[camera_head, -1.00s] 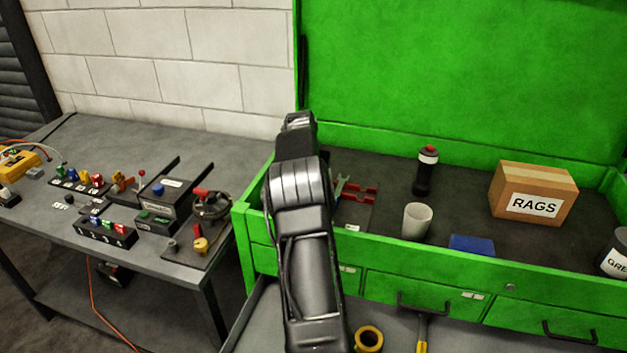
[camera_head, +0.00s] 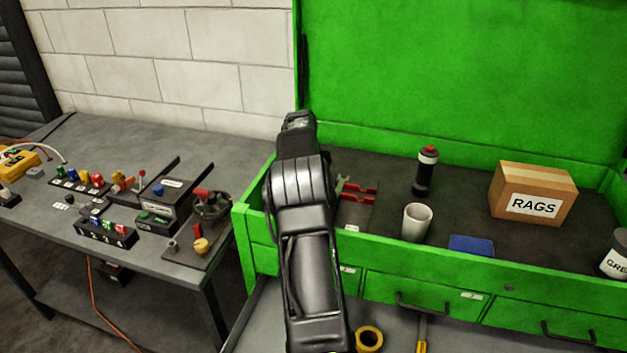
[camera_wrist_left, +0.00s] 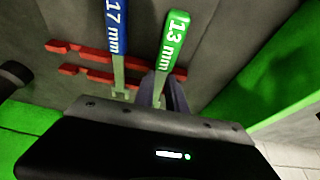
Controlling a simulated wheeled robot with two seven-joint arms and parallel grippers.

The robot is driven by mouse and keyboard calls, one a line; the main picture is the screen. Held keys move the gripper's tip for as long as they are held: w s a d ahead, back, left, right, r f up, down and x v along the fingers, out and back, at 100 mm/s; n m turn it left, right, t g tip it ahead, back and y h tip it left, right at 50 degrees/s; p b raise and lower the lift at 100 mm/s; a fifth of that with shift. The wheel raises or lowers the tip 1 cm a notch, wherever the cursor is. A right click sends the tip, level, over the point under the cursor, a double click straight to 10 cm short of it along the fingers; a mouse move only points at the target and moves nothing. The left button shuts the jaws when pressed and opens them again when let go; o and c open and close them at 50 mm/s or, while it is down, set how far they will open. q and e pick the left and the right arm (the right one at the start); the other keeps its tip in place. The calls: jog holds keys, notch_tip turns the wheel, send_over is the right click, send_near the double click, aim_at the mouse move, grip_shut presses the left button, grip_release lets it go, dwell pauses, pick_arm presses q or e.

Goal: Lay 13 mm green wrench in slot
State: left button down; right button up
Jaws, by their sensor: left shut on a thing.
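The 13 mm green wrench (camera_wrist_left: 172,45) shows in the left wrist view, its shaft running down into my left gripper (camera_wrist_left: 163,95), which is shut on it. The wrench crosses the right end of the red slotted rack (camera_wrist_left: 82,49); I cannot tell whether it is above the slot or down in it. A blue 17 mm wrench (camera_wrist_left: 117,35) lies across the rack to its left. In the head view the red rack (camera_head: 362,189) shows just right of my arm, with a wrench's open jaw (camera_head: 342,183) at its left end. My arm hides the left gripper there. My right gripper is out of view.
The rack lies inside a green toolbox (camera_head: 400,268). A grey bench (camera_head: 120,160) with switches stands at left.

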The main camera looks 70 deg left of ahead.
pick_arm(q)
jog(key=c, duration=1)
grip_release()
jog(key=shift+a+r, duration=0.1)
jog(key=shift+r, duration=0.1)
jog(key=shift+o, duration=0.2)
jog(key=shift+r, duration=0.1)
jog(key=shift+v, duration=3.45)
